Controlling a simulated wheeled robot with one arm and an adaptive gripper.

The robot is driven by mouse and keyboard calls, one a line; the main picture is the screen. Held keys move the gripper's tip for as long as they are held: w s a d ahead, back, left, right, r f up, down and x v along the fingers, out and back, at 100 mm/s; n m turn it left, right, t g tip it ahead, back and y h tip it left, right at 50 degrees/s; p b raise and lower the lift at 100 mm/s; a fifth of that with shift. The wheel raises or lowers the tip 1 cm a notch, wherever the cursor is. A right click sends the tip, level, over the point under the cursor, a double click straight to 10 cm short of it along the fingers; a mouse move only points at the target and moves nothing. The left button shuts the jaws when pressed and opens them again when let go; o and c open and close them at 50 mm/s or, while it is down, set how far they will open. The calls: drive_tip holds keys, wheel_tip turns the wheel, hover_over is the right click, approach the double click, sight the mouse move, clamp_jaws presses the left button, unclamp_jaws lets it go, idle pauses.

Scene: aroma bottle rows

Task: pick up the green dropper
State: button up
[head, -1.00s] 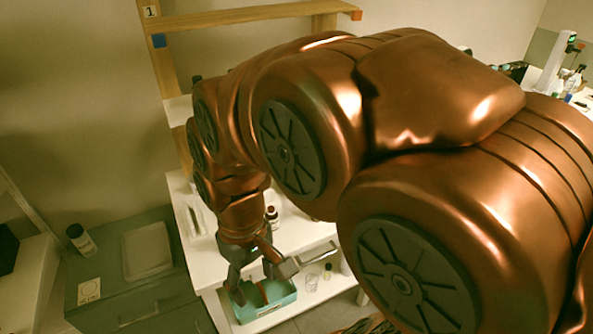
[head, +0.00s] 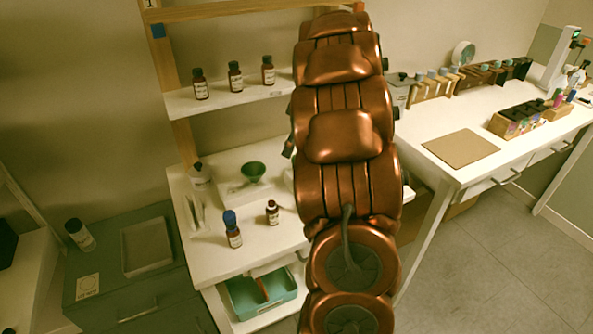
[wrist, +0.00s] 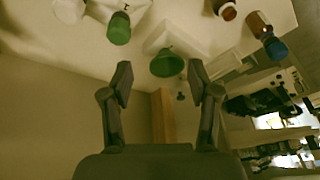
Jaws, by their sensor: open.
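In the wrist view a green-topped item (wrist: 119,28), which looks like the green dropper, stands on the white bench top, left of a green funnel (wrist: 166,63). Its lower part is hard to make out. My gripper (wrist: 160,82) is open, with nothing between its fingers, and both green things lie beyond the fingertips. In the head view the funnel (head: 253,172) sits on a white tray.
A blue-capped bottle (head: 232,230) and a small brown bottle (head: 272,212) stand at the bench front. Three brown bottles stand on the shelf (head: 215,100) above. A teal bin (head: 236,306) is below. The long table (head: 420,125) is at right.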

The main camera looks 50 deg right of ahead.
drive_tip(key=d+f+n+t, duration=0.1)
drive_tip(key=d+f, duration=0.1)
drive_tip(key=d, duration=0.4)
drive_tip(key=x, duration=0.2)
drive_tip(key=p+x, duration=0.1)
drive_tip(key=x, duration=0.1)
drive_tip(key=p+x, duration=0.1)
drive_tip(key=x, duration=0.1)
drive_tip(key=shift+w+a+r, duration=0.1)
drive_tip(key=shift+w+a, duration=0.05)
drive_tip(key=shift+a, duration=0.2)
drive_tip(key=shift+w+f, duration=0.2)
drive_tip(key=shift+f, duration=0.3)
drive_tip(key=shift+c, duration=0.3)
drive_tip(key=c, duration=0.7)
